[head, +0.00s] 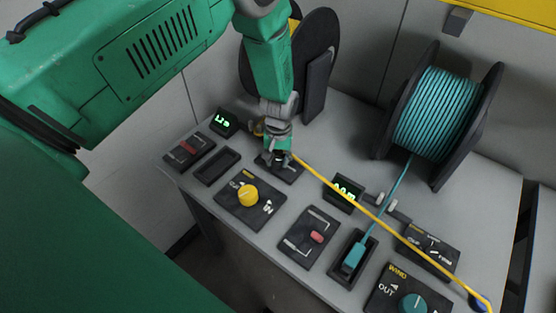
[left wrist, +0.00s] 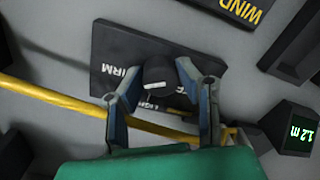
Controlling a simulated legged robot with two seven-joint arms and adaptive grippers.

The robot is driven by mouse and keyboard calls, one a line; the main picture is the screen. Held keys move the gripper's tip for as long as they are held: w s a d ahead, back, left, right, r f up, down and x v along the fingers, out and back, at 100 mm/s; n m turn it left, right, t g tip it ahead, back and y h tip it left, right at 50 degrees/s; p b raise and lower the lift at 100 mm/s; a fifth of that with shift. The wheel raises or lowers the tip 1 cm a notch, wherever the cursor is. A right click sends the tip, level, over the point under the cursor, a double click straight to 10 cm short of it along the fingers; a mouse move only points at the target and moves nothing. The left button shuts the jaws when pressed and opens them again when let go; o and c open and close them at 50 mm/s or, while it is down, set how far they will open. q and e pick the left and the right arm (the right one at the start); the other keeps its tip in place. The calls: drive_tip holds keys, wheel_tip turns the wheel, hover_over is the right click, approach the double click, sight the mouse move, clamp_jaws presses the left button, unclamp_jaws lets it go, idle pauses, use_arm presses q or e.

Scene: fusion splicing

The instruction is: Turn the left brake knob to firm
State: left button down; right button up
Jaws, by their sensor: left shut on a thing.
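The left brake knob (left wrist: 158,73) is black and round with a white pointer line. It sits on a dark panel (left wrist: 112,48) with the word FIRM on the left and a partly hidden LIGHT label below the knob. My left gripper (head: 278,157) reaches down onto this panel. In the left wrist view its two fingers stand on either side of the knob, shut on it. The pointer line lies roughly level in that view. In the head view the gripper hides the knob. My right gripper is not in view.
A yellow cable (head: 345,190) runs from beside my left gripper to the right front, crossing a lit display (head: 343,195). A teal cable spool (head: 436,115) stands at the back right. A yellow knob (head: 248,194) and the other brake panel (head: 430,250) are on the table.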

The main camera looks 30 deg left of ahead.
sight(279, 158)
use_arm(q)
drive_tip(key=shift+w+a+r, duration=0.1)
drive_tip(key=shift+w+r, duration=0.05)
drive_tip(key=shift+w, duration=0.15)
drive_tip(key=c, duration=1.3)
unclamp_jaws()
drive_tip(key=shift+o, duration=0.6)
drive_tip(key=shift+f, duration=0.2)
drive_tip(key=shift+s+r, duration=0.1)
drive_tip(key=shift+r, duration=0.15)
wheel_tip(279, 158, up, 11)
drive_tip(key=shift+w+r, duration=0.15)
drive_tip(key=shift+w, duration=0.05)
